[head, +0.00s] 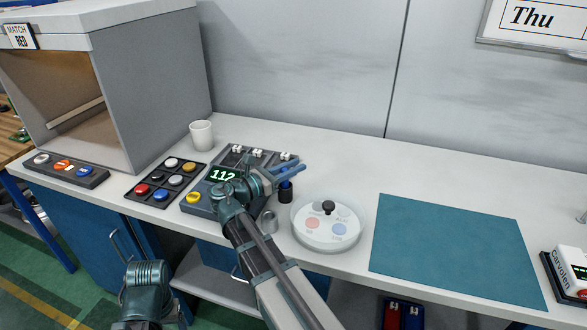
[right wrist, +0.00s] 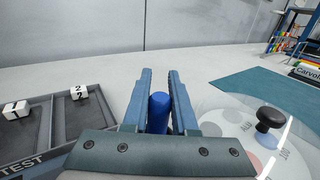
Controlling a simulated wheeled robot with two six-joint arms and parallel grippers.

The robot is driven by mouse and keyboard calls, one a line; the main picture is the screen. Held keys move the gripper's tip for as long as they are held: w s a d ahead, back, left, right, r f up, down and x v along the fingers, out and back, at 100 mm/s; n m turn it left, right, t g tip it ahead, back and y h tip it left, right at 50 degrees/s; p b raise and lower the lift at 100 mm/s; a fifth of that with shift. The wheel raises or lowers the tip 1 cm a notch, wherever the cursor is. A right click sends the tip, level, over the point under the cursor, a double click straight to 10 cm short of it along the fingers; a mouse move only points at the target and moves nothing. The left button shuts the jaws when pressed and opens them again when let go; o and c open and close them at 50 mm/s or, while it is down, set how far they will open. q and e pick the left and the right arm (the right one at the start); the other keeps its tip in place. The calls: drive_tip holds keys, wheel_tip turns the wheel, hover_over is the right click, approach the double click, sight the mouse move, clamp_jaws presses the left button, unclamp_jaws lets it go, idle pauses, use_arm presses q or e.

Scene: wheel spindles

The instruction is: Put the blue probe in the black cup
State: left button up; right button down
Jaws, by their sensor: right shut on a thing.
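My right gripper (head: 290,168) is shut on the blue probe (head: 286,184), a short blue cylinder. In the right wrist view the blue probe (right wrist: 159,110) stands upright between the two fingers (right wrist: 159,88). The black cup (head: 286,196) is directly below the probe in the head view. The probe's lower end meets the cup's mouth there; I cannot tell whether it is inside or just above. The cup is hidden in the right wrist view. Part of my left arm shows at the bottom left, but its gripper is not visible.
A small grey cup (head: 269,222) stands near the front edge. A round white dish with a black knob (head: 328,207) is close on the right. Left are a 112 display box (head: 222,175), a button tray (head: 165,182) and a white mug (head: 201,134). A teal mat (head: 455,250) lies clear.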

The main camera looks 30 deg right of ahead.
drive_tip(key=c, duration=0.7)
unclamp_jaws()
drive_tip(key=a, duration=0.4)
drive_tip(key=s+a, duration=0.1)
drive_tip(key=a, duration=0.7)
drive_tip(key=shift+s+r, duration=0.1)
drive_tip(key=shift+s, duration=0.1)
